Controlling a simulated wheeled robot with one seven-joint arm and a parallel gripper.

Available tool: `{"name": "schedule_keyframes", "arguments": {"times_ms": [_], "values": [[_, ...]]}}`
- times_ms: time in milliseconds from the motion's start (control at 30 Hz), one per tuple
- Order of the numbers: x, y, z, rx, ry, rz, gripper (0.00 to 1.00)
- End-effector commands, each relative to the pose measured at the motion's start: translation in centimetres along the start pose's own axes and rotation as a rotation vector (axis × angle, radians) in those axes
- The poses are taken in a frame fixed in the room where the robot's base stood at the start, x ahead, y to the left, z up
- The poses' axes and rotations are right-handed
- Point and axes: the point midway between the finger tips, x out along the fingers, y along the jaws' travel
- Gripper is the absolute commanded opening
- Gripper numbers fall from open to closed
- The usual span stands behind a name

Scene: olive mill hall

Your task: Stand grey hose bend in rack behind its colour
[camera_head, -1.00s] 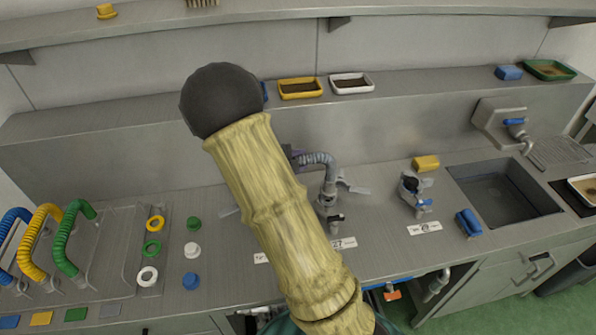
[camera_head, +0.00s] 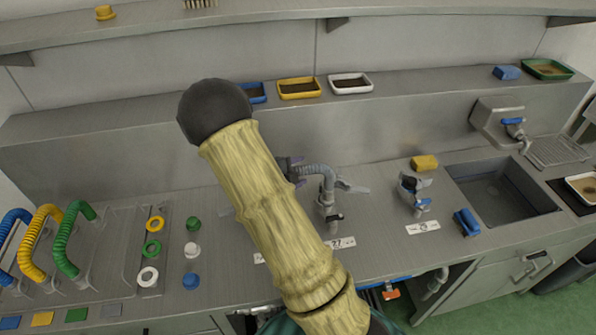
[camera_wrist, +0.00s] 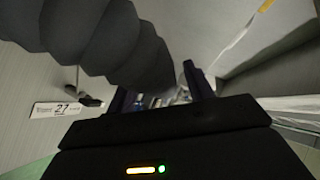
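The grey ribbed hose bend (camera_head: 318,170) arches at the tap above label 27. In the wrist view it looms dark at upper left (camera_wrist: 100,40). My gripper (camera_head: 290,170) is at the left end of the bend, its fingers apart; in the wrist view a gap shows between the fingertips (camera_wrist: 158,90). I cannot tell whether they touch the bend. The clear rack (camera_head: 122,225) at left holds blue (camera_head: 8,228), yellow (camera_head: 30,250) and green (camera_head: 65,245) bends. Blue, yellow, green and grey (camera_head: 110,311) colour tiles lie in front; no bend stands behind the grey one.
Yellow, green and white rings (camera_head: 148,277) and green, white and blue caps (camera_head: 191,281) lie right of the rack. A second tap (camera_head: 412,190), a yellow block (camera_head: 424,162), a blue block (camera_head: 467,222) and a sink (camera_head: 495,195) are at right. Trays (camera_head: 351,83) stand on the back ledge.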

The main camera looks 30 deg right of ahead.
Motion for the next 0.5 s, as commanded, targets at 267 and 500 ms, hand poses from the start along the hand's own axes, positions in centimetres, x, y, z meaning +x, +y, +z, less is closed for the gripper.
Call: {"name": "schedule_keyframes", "arguments": {"times_ms": [267,500], "values": [[-0.3,-0.1,0.0,0.0,0.0,-0.001,0.52],[-3.1,0.1,0.2,0.001,-0.005,-0.002,0.52]]}}
